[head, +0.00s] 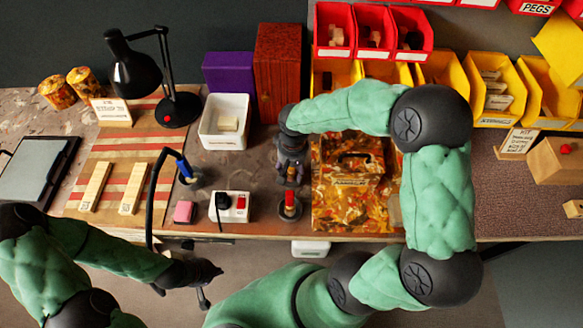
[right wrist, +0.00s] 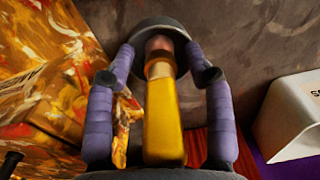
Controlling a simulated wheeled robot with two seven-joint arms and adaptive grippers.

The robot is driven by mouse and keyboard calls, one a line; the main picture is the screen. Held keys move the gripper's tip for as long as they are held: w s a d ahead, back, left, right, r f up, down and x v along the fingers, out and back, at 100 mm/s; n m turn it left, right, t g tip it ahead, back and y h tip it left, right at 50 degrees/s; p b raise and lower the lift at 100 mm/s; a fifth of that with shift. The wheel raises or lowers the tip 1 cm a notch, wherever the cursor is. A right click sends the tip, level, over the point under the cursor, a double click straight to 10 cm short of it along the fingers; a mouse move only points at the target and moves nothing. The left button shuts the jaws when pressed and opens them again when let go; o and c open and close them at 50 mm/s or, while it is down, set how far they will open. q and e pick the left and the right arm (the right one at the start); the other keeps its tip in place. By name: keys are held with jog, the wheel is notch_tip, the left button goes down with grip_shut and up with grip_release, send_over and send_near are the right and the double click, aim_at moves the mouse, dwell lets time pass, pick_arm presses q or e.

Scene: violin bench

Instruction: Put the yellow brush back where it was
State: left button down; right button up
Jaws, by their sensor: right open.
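The yellow brush (right wrist: 163,115) shows in the right wrist view, its handle between the fingers of my right gripper (right wrist: 164,75). Its coppery end reaches into a dark round holder (right wrist: 150,24). The fingers stand apart on both sides of it, with some gap visible. In the head view my right gripper (head: 291,172) points down over the bench, left of the patterned toolbox; the brush cannot be made out there. My left gripper (head: 207,275) is in front of the bench's front edge, and its finger opening is unclear.
A dark stand with a red tool (head: 290,207) is just in front of my right gripper. Yellow bins (head: 497,104) line the back.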

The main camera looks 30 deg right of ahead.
notch_tip(320, 180, up, 12)
jog(key=p, duration=0.4)
jog(key=shift+s+d, duration=0.15)
jog(key=shift+r, duration=0.1)
